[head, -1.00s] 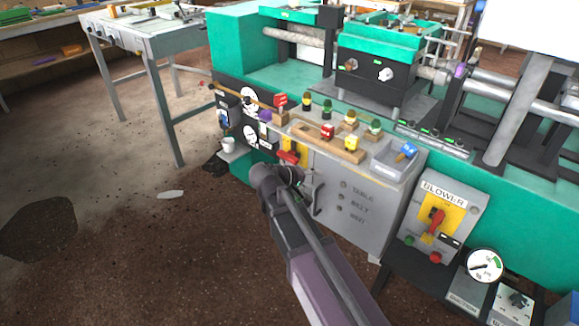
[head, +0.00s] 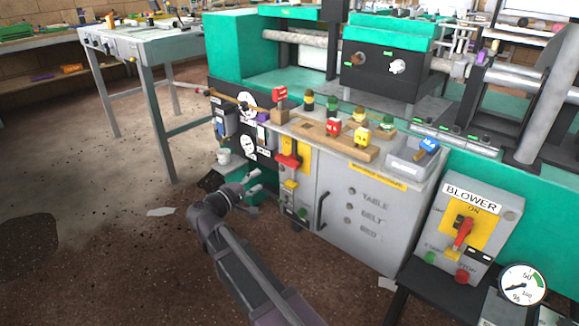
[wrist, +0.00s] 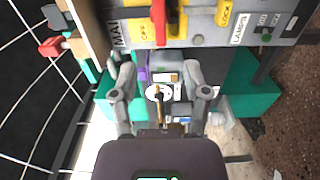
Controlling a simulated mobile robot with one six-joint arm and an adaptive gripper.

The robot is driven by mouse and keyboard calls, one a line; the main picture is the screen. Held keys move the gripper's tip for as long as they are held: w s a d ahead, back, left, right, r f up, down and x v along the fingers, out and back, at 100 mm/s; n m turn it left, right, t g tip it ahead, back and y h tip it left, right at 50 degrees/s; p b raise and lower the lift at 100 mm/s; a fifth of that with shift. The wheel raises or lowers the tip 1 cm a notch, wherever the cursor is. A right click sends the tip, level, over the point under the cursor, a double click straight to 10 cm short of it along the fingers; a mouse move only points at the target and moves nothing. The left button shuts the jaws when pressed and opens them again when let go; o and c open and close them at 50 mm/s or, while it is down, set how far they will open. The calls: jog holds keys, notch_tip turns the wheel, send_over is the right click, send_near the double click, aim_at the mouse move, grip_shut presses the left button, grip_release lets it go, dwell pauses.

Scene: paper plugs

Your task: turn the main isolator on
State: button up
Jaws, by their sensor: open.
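The main isolator (head: 289,160) is a red handle on a yellow plate at the left of the grey cabinet front. The handle lies roughly crosswise on the plate. In the wrist view the red handle (wrist: 159,20) shows at the top, beside a partly cut-off label reading "MAI". My gripper (head: 262,188) is to the lower left of the isolator in the head view, apart from it. In the wrist view my gripper (wrist: 160,76) has its two fingers spread with nothing held between them; the handle lies beyond the fingertips.
A blower box (head: 466,232) with a similar red handle stands at the right. The grey cabinet (head: 362,210) has a black door handle. Padlock-like blocks, a wooden rack and a grey tray (head: 408,160) crowd its top. Open floor lies left of my gripper.

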aim_at(285, 163)
jog(key=shift+w+d, duration=0.1)
dwell(0.3)
jog(key=x, duration=1.3)
jog(key=shift+w+d, duration=0.25)
